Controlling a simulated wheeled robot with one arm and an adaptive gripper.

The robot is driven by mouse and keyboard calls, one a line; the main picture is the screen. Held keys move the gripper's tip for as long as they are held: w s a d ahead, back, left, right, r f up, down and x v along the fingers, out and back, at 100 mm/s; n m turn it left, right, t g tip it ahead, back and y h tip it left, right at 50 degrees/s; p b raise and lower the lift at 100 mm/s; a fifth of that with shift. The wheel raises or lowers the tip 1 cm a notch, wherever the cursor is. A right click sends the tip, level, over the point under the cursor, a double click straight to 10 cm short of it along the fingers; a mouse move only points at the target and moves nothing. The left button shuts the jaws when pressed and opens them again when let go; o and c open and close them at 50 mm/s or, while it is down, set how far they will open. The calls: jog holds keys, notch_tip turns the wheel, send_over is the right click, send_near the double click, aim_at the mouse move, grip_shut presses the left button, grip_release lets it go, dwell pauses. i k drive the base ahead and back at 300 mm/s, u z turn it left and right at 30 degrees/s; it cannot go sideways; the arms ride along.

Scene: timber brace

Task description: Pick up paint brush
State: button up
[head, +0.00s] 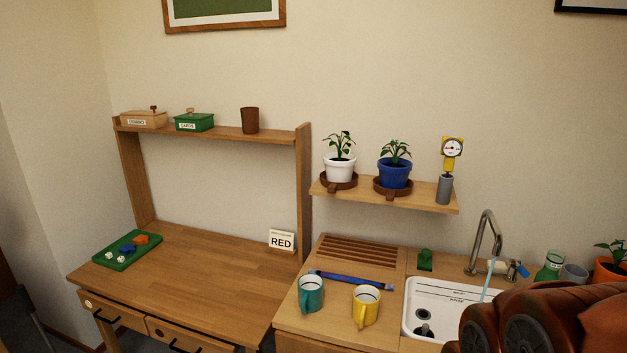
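A long, slim blue object (351,281) lies on the wooden counter (290,316), behind the two mugs and in front of the slatted board. It looks like the paint brush, but it is too small to be sure. It lies roughly left to right, its right end a little nearer to me. Part of my own reddish-brown arm fills the lower right corner. My gripper cannot be made out, and the arm's visible part is well to the right of the blue object.
A teal mug (311,294) and a yellow mug (365,306) stand close in front of the blue object. The white sink (452,292) and metal tap (486,240) are to the right. A shelf (425,191) with potted plants hangs above. The desk (205,272) at left is mostly clear.

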aim_at(353, 280)
jog(key=z, duration=0.2)
jog(key=i, duration=0.8)
jog(key=u, duration=1.4)
